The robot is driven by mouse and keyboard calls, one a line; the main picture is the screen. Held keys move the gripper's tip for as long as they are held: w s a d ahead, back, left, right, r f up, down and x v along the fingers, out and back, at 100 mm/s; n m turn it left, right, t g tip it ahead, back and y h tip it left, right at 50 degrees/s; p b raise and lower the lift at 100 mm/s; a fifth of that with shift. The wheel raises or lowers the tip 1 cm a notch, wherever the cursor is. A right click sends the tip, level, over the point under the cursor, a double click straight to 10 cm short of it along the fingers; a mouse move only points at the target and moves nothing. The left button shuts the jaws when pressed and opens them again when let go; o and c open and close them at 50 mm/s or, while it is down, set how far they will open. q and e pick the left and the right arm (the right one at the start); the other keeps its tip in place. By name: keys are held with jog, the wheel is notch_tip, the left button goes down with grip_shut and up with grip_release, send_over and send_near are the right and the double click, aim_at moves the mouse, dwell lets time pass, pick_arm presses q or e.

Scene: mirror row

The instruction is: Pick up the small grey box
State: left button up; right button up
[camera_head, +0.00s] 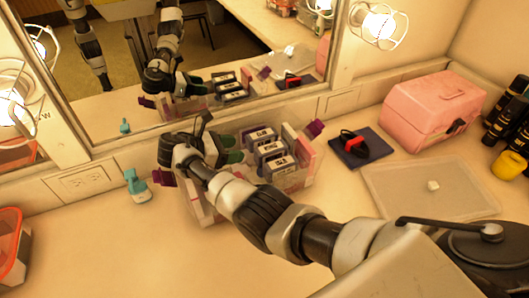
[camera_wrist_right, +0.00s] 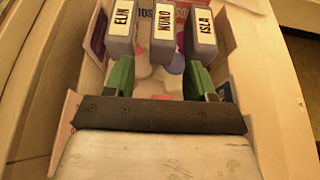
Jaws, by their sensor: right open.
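In the wrist view one finger lines up with ELIN, the other with ISLA. In the head view the right gripper (camera_head: 231,149) is left of the boxes. My left gripper is not directly visible.
A mirror (camera_head: 235,45) behind the counter reflects the bin and arms. A teal item (camera_head: 137,187) stands left of the bin.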

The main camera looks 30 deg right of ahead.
aim_at(266, 148)
jog(key=d, duration=0.1)
jog(key=s+d, duration=0.1)
jog(key=d, duration=0.1)
jog(key=d+f+p, duration=0.1)
jog(key=shift+s+d, duration=0.3)
jog(key=x, duration=0.4)
jog(key=p+x, duration=0.1)
jog(key=x, duration=0.1)
jog(key=shift+w+a+f, duration=0.1)
jog(key=shift+w+f, duration=0.1)
jog(key=shift+w, duration=0.15)
pick_arm(q)
jog(key=shift+s+r, duration=0.2)
jog(key=shift+r, duration=0.3)
jog(key=shift+s+r, duration=0.2)
jog(key=shift+r, duration=0.3)
pick_arm(e)
jog(key=shift+a, duration=0.1)
jog(key=shift+c, duration=0.3)
pick_arm(q)
jog(key=shift+s, duration=0.25)
pick_arm(e)
jog(key=c, duration=0.7)
